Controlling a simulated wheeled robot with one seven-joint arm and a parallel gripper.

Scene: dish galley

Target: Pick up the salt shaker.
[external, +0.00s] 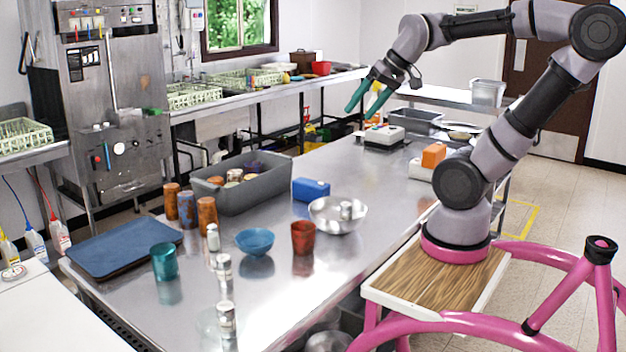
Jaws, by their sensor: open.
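Several small shaker-like containers with light caps stand on the steel table. One (213,238) is beside the blue bowl, one (223,268) stands nearer the front, and another (226,320) is close to the table's front edge. A similar small item (346,211) sits in the metal bowl (325,222). I cannot tell from their looks which one is the salt shaker. My gripper (361,110) has teal fingers, open and empty. It is raised above the far part of the table, well away from the shakers.
A blue bowl (255,241), red cup (303,237), teal cup (164,261) and several brown tumblers (207,216) stand around the shakers. A grey bin (252,193), blue block (311,189) and blue tray (122,247) lie farther back or left. The table's front right is clear.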

